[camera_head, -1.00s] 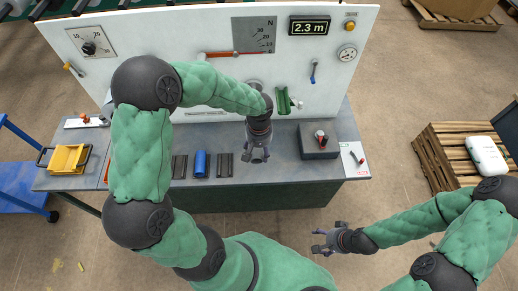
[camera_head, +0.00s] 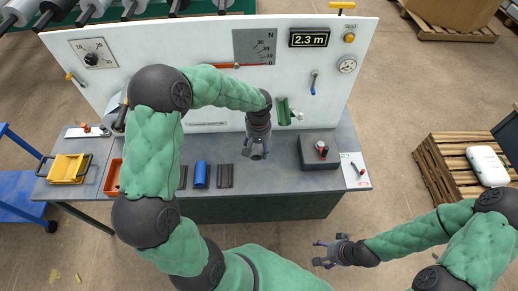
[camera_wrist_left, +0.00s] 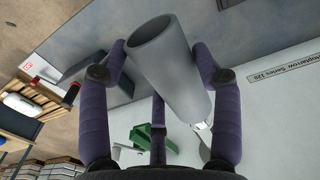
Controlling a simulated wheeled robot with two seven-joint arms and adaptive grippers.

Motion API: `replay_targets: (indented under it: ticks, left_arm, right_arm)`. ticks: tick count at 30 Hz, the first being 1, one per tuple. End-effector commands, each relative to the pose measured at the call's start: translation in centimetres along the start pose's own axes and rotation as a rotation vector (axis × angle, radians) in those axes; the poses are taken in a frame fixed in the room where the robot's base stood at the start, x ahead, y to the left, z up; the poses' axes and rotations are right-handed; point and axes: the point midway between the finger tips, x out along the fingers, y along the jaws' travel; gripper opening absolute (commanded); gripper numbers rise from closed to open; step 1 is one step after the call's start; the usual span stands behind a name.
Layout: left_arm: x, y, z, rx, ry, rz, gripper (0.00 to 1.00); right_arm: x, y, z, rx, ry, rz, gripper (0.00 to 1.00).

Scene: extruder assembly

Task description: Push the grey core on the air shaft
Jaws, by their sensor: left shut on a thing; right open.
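My left gripper (camera_head: 257,152) hangs over the workbench in front of the white panel. In the left wrist view its fingers (camera_wrist_left: 165,85) are shut around the grey core (camera_wrist_left: 168,65), a hollow tube with its open end towards the upper left. A short silver piece (camera_wrist_left: 203,126), perhaps the air shaft, shows at the core's other end. I cannot tell whether the core sits around it or only beside it. In the head view the gripper and arm hide the core and this piece. My right gripper (camera_head: 333,252) is open and empty, low in front of the bench.
A blue roll (camera_head: 200,174) and dark grey pieces (camera_head: 225,176) lie on the bench. A green bracket (camera_head: 284,111) is on the panel, right of the left gripper. A dark box (camera_head: 318,152) stands farther right. A yellow tray (camera_head: 68,168) is at far left.

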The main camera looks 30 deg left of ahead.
Motion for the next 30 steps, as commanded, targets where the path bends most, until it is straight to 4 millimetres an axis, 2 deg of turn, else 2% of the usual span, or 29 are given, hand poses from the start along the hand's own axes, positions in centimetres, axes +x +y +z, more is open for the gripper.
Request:
replay_targets:
  ticks: [17,30]
  left_arm:
    - [0.0,0.0,-0.1,0.000,0.000,0.000,0.31]
    - [0.0,0.0,-1.1,-0.001,0.001,0.000,0.31]
  right_arm:
    - [0.0,0.0,0.0,0.000,0.000,0.000,0.70]
    - [0.0,0.0,0.0,0.000,0.000,0.000,0.70]
